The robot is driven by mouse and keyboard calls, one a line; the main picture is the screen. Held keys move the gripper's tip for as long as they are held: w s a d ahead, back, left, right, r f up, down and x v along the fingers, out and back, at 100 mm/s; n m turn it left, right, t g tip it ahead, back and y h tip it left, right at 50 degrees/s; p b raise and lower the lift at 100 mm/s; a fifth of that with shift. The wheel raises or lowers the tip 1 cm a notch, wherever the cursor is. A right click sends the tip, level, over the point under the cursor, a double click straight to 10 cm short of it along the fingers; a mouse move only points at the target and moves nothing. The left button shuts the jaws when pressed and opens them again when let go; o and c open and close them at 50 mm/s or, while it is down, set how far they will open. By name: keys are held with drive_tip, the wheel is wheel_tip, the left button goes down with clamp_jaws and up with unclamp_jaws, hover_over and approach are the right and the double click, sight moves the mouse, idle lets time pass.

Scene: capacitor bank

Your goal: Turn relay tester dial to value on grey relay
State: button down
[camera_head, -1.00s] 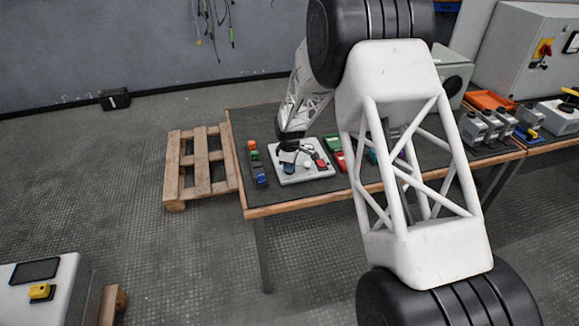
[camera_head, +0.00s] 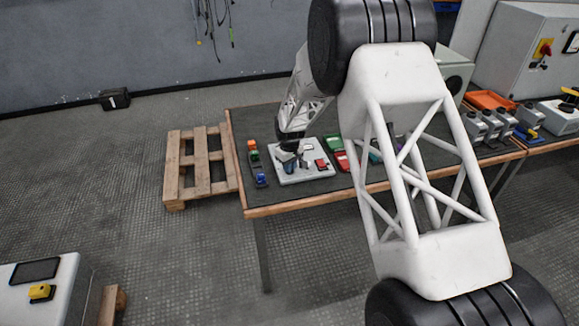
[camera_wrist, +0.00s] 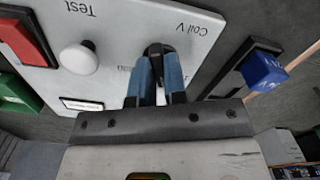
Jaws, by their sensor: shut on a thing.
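The relay tester (camera_head: 318,174) is a light grey plate near the table's front left. In the wrist view its face (camera_wrist: 195,45) reads "Coil V" and "Test", upside down. My gripper (camera_wrist: 158,62), with blue fingers, is shut on the black dial (camera_wrist: 157,48) under "Coil V". The fingers hide much of the dial, so its setting cannot be read. In the head view my gripper (camera_head: 289,162) is over the tester's left part. A round white knob (camera_wrist: 78,58) and a small white label (camera_wrist: 82,104) are beside the dial. I cannot clearly pick out a grey relay.
A red block (camera_wrist: 22,38) and a green one (camera_wrist: 15,92) are on the other side. Grey boxes (camera_head: 476,127) stand further right.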

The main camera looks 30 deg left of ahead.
drive_tip(key=shift+m, duration=2.3)
drive_tip(key=c, duration=1.2)
unclamp_jaws()
drive_tip(key=shift+o, duration=0.2)
drive_tip(key=shift+r, duration=0.2)
drive_tip(key=shift+r, duration=3.75)
